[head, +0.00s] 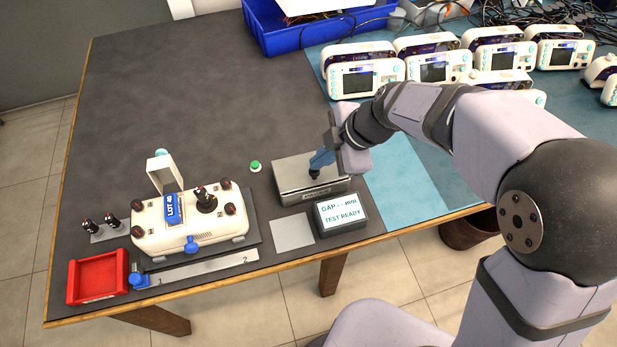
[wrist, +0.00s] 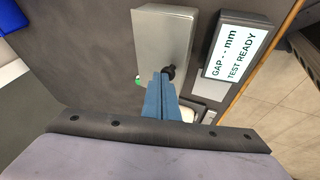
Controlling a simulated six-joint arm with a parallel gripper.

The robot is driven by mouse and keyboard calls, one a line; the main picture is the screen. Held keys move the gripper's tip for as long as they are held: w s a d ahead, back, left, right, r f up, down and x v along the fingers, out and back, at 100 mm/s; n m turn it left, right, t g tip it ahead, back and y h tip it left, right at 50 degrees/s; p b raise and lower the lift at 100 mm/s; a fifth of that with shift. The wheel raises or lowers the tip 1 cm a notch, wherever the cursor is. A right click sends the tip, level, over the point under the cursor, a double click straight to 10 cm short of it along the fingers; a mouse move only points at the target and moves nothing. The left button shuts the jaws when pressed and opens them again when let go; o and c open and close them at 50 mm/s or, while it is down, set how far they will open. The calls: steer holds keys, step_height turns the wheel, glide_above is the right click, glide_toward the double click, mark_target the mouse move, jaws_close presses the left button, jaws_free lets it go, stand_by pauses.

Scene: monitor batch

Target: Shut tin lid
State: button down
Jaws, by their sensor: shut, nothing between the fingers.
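The silver metal tin (head: 292,176) sits on the dark bench mat, left of the display. Its lid looks flat across the top; whether a small gap remains at the edge cannot be told. My gripper (head: 317,168) is above the right part of the lid, its blue fingers together and pointing down. A small black knob-like piece is at the fingertips, and whether they touch it is unclear. In the wrist view the tin (wrist: 160,40) lies just beyond my shut fingers (wrist: 161,80), with the black piece beside their tips.
The display (head: 341,212) reads "GAP -- mm, TEST READY". A green button (head: 255,166) is left of the tin. A white device (head: 190,222) with a "LOT 40" tag and raised flap, and a red tray (head: 97,277), stand further left. White monitors (head: 362,75) line the back right. The back-left mat is clear.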

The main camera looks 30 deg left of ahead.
steer(key=shift+s+d+f+b, duration=0.15)
steer(key=shift+f+b, duration=0.2)
steer(key=shift+b, duration=0.2)
steer(key=shift+s+d+f+b, duration=0.15)
steer(key=shift+f+b, duration=0.2)
steer(key=shift+b, duration=0.2)
steer(key=shift+s+d+f, duration=0.2)
steer(key=shift+f, duration=0.05)
steer(key=shift+s+d+f, duration=0.1)
step_height(320, 180, up, 6)
steer(key=p, duration=0.2)
steer(key=shift+w+a+r, duration=0.2)
steer(key=shift+r, duration=0.05)
stand_by(0.4)
